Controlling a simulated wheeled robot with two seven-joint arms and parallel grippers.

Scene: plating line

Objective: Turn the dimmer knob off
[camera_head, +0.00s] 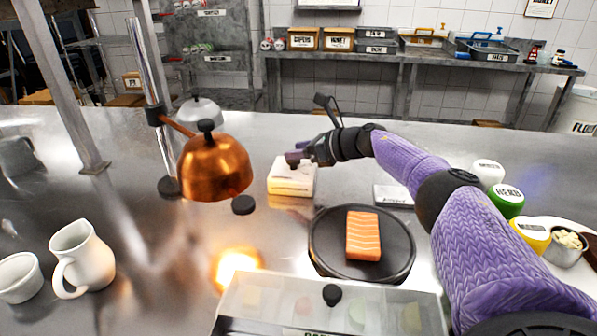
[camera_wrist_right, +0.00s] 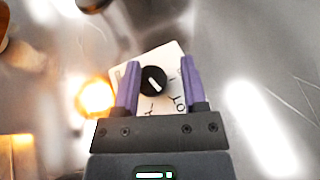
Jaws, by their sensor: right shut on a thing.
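The dimmer is a white box (camera_head: 292,184) on the steel counter. Its round black knob (camera_wrist_right: 153,80) with a white pointer line shows in the right wrist view, between the two purple fingers of my right gripper (camera_wrist_right: 158,76). The pointer runs from upper left to lower right. Printed marks show on the box face, too blurred to read fully. In the head view my right gripper (camera_head: 294,158) is at the top of the box and hides the knob. It is shut on the knob. My left gripper is out of view.
A copper heat lamp (camera_head: 215,166) hangs left of the dimmer, with a bright glow (camera_head: 237,264) on the counter below. A salmon piece (camera_head: 363,236) lies on a dark round plate (camera_head: 326,262). A lidded clear container (camera_head: 270,296) stands in front. A white jug (camera_head: 84,260) stands left.

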